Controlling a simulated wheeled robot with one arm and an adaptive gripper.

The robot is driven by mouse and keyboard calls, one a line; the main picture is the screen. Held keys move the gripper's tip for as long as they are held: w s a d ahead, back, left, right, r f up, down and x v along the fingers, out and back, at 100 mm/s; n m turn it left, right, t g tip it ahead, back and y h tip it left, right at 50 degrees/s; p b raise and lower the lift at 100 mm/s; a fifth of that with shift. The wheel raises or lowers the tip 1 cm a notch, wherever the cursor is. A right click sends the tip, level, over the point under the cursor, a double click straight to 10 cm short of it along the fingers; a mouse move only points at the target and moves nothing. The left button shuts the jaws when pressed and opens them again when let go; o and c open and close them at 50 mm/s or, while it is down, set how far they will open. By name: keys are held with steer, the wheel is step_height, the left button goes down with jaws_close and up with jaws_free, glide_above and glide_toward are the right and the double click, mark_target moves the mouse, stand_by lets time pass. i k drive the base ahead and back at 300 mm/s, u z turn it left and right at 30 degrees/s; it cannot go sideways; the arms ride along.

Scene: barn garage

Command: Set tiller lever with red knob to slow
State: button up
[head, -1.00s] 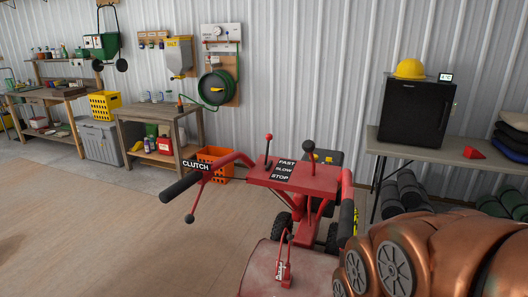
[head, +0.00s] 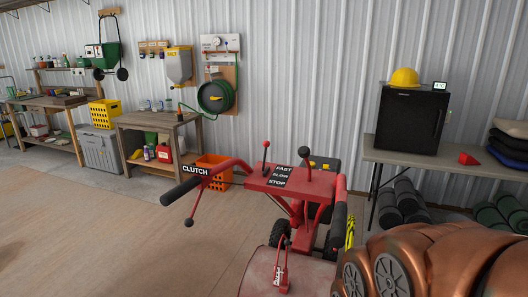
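The red tiller stands in the lower middle of the head view. Its lever with the red knob (head: 266,144) rises from the left part of the red control panel (head: 254,184), roughly beside the FAST end of the FAST / SLOW / STOP label (head: 281,176). Its exact setting is hard to tell at this size. A second lever with a black knob (head: 307,149) stands on the right side of the label. My copper-coloured arm fills the lower right corner. My gripper is not in view, and nothing visible touches the red knob.
Black handlebar grips (head: 180,192) stick out on both sides of the panel. A grey table (head: 470,161) with a black cabinet (head: 411,120) and yellow hard hat (head: 404,77) stands at right. An orange crate (head: 214,170) and workbench are behind. The floor at left is clear.

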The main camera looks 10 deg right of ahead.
mark_target(266, 144)
steer(key=z, duration=0.15)
steer(key=k, duration=0.3)
steer(key=u, duration=1.4)
steer(key=i, duration=1.05)
steer(key=u, duration=0.35)
steer(key=i, duration=1.25)
steer(key=z, duration=0.65)
